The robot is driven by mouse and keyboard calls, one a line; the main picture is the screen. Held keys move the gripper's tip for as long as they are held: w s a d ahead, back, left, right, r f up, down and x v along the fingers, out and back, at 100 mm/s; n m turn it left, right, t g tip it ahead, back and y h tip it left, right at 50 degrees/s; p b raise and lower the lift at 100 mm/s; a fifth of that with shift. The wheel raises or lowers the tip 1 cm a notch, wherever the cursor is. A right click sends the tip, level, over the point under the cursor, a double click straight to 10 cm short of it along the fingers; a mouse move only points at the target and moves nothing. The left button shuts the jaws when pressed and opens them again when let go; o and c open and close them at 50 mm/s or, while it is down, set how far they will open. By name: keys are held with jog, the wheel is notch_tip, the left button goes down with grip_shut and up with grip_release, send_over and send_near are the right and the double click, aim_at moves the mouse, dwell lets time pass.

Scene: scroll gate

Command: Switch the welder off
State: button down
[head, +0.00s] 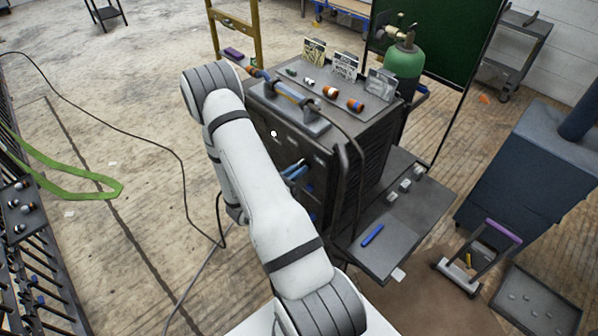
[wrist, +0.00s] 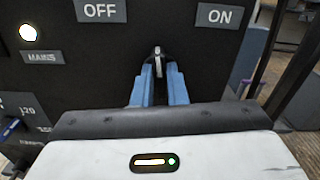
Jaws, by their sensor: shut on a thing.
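The welder (head: 382,142) is a dark box-shaped machine in the middle of the head view, with its front panel partly hidden by my arm. In the wrist view its black panel shows an OFF label (wrist: 100,10) at the left and an ON label (wrist: 219,17) at the right. A small switch lever (wrist: 157,52) with a pale tip points up between the two labels. My gripper (wrist: 157,72) has blue fingers shut on this lever; they also show at the panel in the head view (head: 296,170). The MAINS lamp (wrist: 28,33) is lit.
A green gas cylinder (head: 404,62) stands behind the welder. Cables and small parts lie on its top. A grey side shelf (head: 420,215) with a blue marker (head: 372,235) sits to the right.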

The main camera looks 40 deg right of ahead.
jog(key=n, duration=0.6)
jog(key=shift+w, duration=0.1)
jog(key=shift+n, duration=0.4)
jog(key=c, duration=1.5)
grip_release()
jog(key=shift+o, duration=0.2)
jog(key=shift+a, duration=0.1)
jog(key=a+b, duration=0.2)
jog(key=a, duration=0.5)
jog(key=shift+s+a, duration=0.3)
jog(key=shift+a, duration=0.1)
